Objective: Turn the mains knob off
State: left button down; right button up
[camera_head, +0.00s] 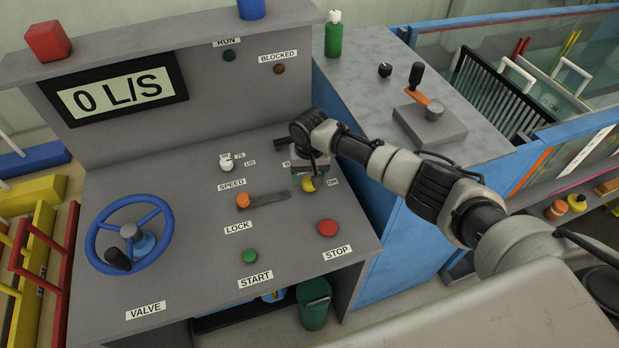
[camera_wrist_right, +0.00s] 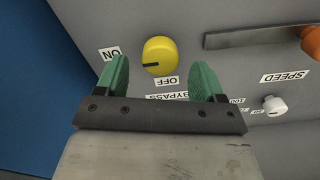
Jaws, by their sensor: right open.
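The yellow mains knob (camera_wrist_right: 160,53) sits on the grey panel between the ON label (camera_wrist_right: 110,53) and the OFF label (camera_wrist_right: 167,81). Its black mark points left, towards ON in the wrist view. In the head view only part of the yellow knob (camera_head: 308,185) shows, just below my right gripper (camera_head: 305,167). In the wrist view the green fingers of my right gripper (camera_wrist_right: 162,78) are apart, with the knob beyond the gap and nothing between them. Whether they touch the panel I cannot tell. My left gripper is not in view.
On the console are a blue valve wheel (camera_head: 130,232), a white speed knob (camera_head: 227,164), an orange lock handle (camera_head: 243,201), a red stop button (camera_head: 327,228) and a green start button (camera_head: 249,256). A blue-sided cabinet (camera_head: 400,235) stands right of it.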

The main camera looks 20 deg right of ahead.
jog(key=shift+f, duration=1.4)
jog(key=c, duration=0.9)
jog(key=shift+c, duration=0.2)
